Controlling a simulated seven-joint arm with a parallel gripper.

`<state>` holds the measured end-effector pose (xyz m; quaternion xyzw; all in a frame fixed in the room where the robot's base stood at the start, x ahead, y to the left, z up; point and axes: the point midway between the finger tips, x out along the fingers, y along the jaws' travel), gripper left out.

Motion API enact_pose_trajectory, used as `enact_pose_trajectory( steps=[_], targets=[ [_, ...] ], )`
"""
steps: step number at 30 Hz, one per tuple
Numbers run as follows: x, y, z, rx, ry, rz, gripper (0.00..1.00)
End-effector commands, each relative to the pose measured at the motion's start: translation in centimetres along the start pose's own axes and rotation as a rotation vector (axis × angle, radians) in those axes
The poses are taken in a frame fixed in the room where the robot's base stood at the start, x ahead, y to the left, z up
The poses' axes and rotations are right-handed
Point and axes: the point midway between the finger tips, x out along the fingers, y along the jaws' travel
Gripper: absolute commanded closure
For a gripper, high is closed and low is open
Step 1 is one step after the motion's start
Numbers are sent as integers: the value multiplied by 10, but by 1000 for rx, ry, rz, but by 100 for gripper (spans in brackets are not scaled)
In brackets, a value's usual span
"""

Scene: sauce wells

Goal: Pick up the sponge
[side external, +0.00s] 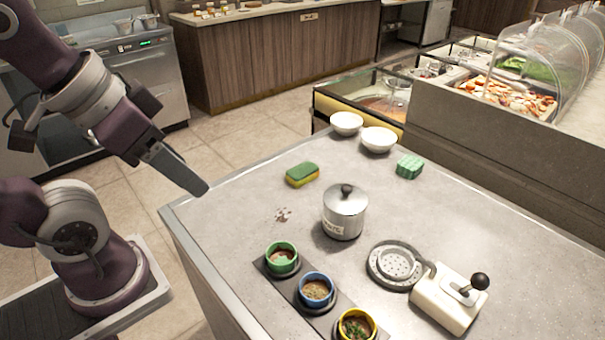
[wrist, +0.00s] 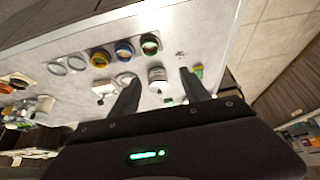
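The sponge (side external: 302,174), yellow below with a green top, lies flat on the grey counter (side external: 240,205) near its far left side. In the wrist view a small part of the sponge (wrist: 198,71) shows beside the right finger, which hides the rest. My gripper (side external: 203,190) is above the counter's left edge, to the left of the sponge and apart from it. The wrist view shows my gripper's (wrist: 158,88) two fingers spread wide, with nothing held between them.
A lidded metal pot (side external: 344,214) stands right of and nearer than the sponge. Green (side external: 282,259), blue (side external: 315,291) and yellow (side external: 356,325) sauce wells sit in front. Behind are white bowls (side external: 378,140) and a green block (side external: 409,167). A white lever device (side external: 449,302) stands front right.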

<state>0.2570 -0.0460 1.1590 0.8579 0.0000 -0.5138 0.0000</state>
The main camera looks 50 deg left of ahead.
Motion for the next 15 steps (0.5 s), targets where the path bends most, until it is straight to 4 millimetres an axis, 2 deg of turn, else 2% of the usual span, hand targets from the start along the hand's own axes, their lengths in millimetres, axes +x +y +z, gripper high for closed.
enact_pose_trajectory(
  steps=[1, 6, 13, 15],
  targets=[
    [0, 0, 0, 0, 0, 0, 33],
    [0, 0, 0, 0, 0, 0, 0],
    [0, 0, -1, -5, -2, 0, 0],
    [0, -2, -14, -49, -18, -3, 0]
  ],
)
